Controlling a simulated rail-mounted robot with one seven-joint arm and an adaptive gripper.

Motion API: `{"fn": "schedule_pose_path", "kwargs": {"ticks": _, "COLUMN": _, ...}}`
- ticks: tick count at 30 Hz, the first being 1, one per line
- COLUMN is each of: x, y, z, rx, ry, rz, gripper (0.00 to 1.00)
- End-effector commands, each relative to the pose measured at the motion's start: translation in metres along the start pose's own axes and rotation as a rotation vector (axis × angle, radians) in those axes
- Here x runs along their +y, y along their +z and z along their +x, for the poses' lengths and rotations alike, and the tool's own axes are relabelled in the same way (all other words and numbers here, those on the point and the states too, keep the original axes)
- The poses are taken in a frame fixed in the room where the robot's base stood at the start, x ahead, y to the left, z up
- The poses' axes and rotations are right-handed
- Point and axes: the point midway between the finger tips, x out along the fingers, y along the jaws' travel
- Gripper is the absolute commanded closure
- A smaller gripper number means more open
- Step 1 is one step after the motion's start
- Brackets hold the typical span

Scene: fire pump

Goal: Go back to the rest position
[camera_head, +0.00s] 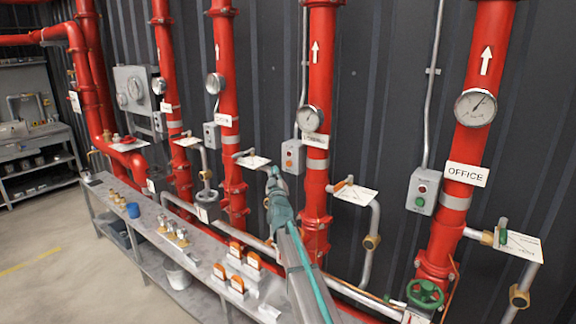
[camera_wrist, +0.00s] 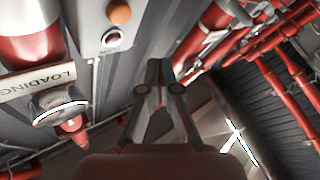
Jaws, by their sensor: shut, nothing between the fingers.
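My gripper (camera_head: 274,173) is at the end of my teal-grey arm, in the middle of the head view, in front of the red pipes and above the bench. In the wrist view my gripper (camera_wrist: 158,68) has its two fingers together, with nothing seen between them. A grey button box (camera_head: 293,157) with an orange button is just right of my gripper in the head view. The fingers touch nothing that I can make out.
Red vertical pipes (camera_head: 318,80) with gauges (camera_head: 310,119) line the dark wall. An OFFICE sign (camera_head: 466,174) and a green valve wheel (camera_head: 425,294) are at right. The grey bench (camera_head: 205,258) holds several orange-and-white blocks (camera_head: 237,249). Open floor (camera_head: 50,265) lies at left.

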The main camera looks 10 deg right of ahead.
Motion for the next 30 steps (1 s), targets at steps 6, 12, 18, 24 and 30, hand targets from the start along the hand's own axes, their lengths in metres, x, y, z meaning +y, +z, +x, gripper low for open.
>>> {"fn": "schedule_pose_path", "kwargs": {"ticks": 6, "x": 0.0, "y": 0.0, "z": 0.0, "rx": 0.0, "ry": 0.0, "rz": 0.0, "gripper": 1.0}}
{"fn": "schedule_pose_path", "kwargs": {"ticks": 12, "x": -0.013, "y": 0.01, "z": -0.001, "rx": -0.047, "ry": -0.057, "rz": 0.079, "gripper": 1.0}}
{"fn": "schedule_pose_path", "kwargs": {"ticks": 18, "x": -0.064, "y": 0.064, "z": -0.052, "rx": -0.291, "ry": -0.273, "rz": 0.218, "gripper": 1.0}}
{"fn": "schedule_pose_path", "kwargs": {"ticks": 24, "x": -0.114, "y": 0.149, "z": -0.139, "rx": -0.575, "ry": -0.419, "rz": 0.291, "gripper": 1.0}}
{"fn": "schedule_pose_path", "kwargs": {"ticks": 30, "x": -0.146, "y": 0.222, "z": -0.235, "rx": -0.839, "ry": -0.507, "rz": 0.332, "gripper": 1.0}}
